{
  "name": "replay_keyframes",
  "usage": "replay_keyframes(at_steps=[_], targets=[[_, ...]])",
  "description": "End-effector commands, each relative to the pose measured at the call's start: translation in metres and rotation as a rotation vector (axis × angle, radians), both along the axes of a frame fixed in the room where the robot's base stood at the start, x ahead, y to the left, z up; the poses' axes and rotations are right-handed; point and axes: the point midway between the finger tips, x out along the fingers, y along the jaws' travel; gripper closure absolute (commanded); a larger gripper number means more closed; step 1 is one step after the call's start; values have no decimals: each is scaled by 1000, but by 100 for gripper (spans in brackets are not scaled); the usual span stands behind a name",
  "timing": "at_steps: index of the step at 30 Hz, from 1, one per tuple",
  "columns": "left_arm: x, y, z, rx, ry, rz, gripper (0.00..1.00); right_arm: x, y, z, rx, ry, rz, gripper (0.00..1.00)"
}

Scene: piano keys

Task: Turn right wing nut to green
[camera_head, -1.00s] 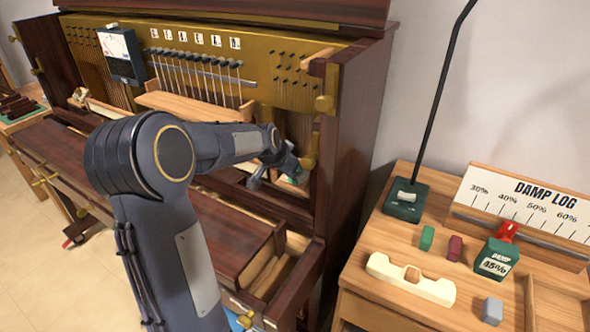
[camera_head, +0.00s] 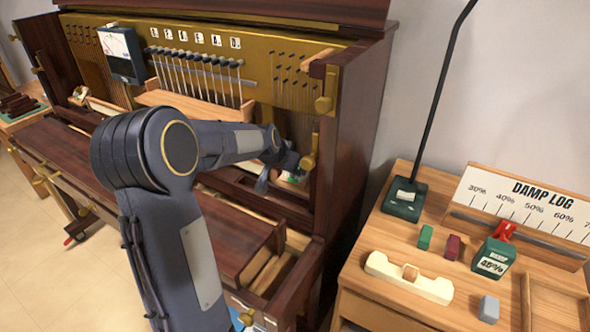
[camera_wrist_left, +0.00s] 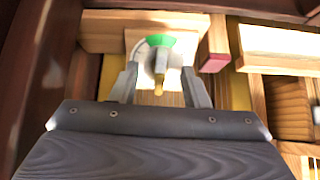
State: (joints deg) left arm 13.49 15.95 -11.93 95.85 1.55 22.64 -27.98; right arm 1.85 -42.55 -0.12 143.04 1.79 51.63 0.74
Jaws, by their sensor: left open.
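In the left wrist view, the wing nut (camera_wrist_left: 160,63) sits on a pale round dial on a wooden block. The dial has a green section (camera_wrist_left: 161,40) at its top edge. A brass-coloured piece (camera_wrist_left: 158,88) points down toward my gripper. My left gripper (camera_wrist_left: 160,72) is open, one finger on each side of the wing nut; I cannot tell whether either touches it. In the head view, my left gripper (camera_head: 279,168) is inside the right end of the piano, and the wing nut is mostly hidden behind it. My right gripper is not in view.
The piano's dark side wall (camera_head: 352,130) stands close to the right of my gripper. Wooden blocks, one with a red end (camera_wrist_left: 215,45), lie close to the dial's right. A side table (camera_head: 375,297) at the right holds a damp meter (camera_head: 493,257) and small blocks.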

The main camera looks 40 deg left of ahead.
Motion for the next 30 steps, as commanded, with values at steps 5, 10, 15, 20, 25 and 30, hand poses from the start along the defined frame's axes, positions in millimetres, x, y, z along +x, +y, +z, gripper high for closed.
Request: replay_keyframes(at_steps=[5, 10, 15, 20, 25, 30], targets=[[-2, 0, 3, 0, -1, 0, 58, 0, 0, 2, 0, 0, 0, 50], [-8, -1, 11, 0, 0, 0, 58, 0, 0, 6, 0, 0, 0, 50], [-15, -1, 19, 1, -1, -1, 58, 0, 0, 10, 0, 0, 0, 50], [-21, -2, 27, 1, -1, -1, 58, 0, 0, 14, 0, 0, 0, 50], [-27, -3, 34, 1, 0, -1, 58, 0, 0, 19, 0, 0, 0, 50], [-34, -4, 42, 0, 0, 0, 58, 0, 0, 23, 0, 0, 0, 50]])
